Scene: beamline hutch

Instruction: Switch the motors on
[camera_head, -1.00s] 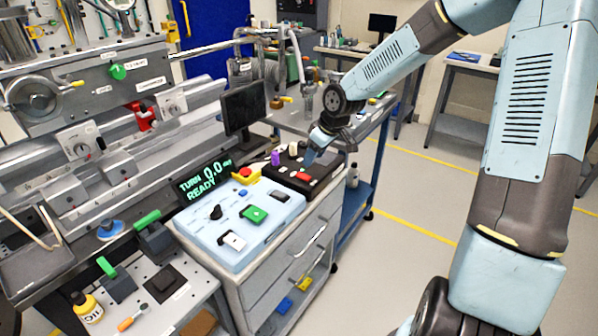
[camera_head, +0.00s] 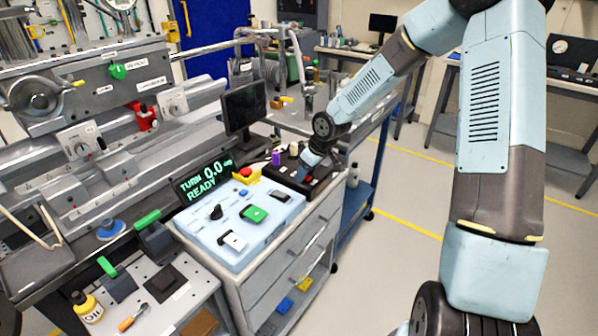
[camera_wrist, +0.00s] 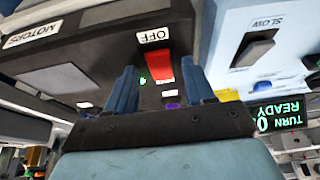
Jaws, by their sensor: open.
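A black control box (camera_head: 283,172) stands on the grey drawer cabinet, behind the pale blue control box (camera_head: 225,243). In the wrist view the black box carries a MOTORS label (camera_wrist: 32,34), an OFF label (camera_wrist: 153,36) and a red switch (camera_wrist: 163,72). A small green light shows beside the red switch. My gripper (camera_wrist: 160,68) is open and empty, with its two blue fingers on either side of the red switch in the picture. Whether they touch it I cannot tell. In the head view my gripper (camera_head: 314,166) is over the black box, its fingers mostly hidden.
The pale blue box has a green button (camera_head: 254,214), a white switch (camera_head: 233,240) and a black knob. A yellow-and-red emergency button (camera_head: 246,175) and a monitor (camera_head: 244,106) stand close by. The floor at right is clear.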

